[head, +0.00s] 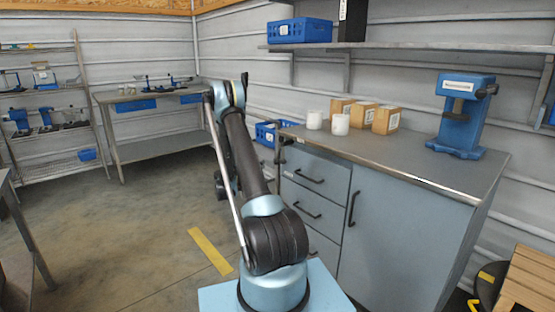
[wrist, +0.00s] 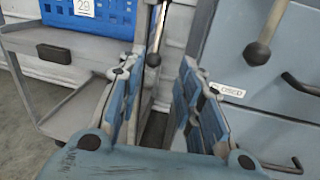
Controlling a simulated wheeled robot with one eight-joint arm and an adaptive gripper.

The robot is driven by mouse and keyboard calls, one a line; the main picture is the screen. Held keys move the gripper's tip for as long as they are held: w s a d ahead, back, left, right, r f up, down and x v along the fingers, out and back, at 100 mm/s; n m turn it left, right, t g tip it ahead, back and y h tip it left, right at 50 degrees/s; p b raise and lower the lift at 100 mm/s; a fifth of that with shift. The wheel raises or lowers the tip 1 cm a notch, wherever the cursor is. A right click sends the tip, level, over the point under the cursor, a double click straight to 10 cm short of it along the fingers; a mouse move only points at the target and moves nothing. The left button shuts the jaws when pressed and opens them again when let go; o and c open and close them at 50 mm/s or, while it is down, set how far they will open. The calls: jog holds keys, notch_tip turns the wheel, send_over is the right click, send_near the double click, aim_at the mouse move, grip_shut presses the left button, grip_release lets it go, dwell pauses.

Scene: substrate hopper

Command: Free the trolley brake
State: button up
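A grey trolley (wrist: 75,50) stands at the left of the wrist view, carrying a blue crate (wrist: 112,18) with a label reading 29.
A blue-grey drawer cabinet (wrist: 285,50) is close on the right, with a ball-ended lever (wrist: 257,53), a partly hidden label (wrist: 227,90) ending in "OSED" and dark handles. White cups and cardboard boxes (head: 362,114) stand on its top. The floor left of my arm is clear.

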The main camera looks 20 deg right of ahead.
aim_at(277, 159)
jog(key=shift+w+a, duration=0.1)
jog(key=x, duration=1.7)
jog(key=shift+w, duration=0.15)
grip_shut()
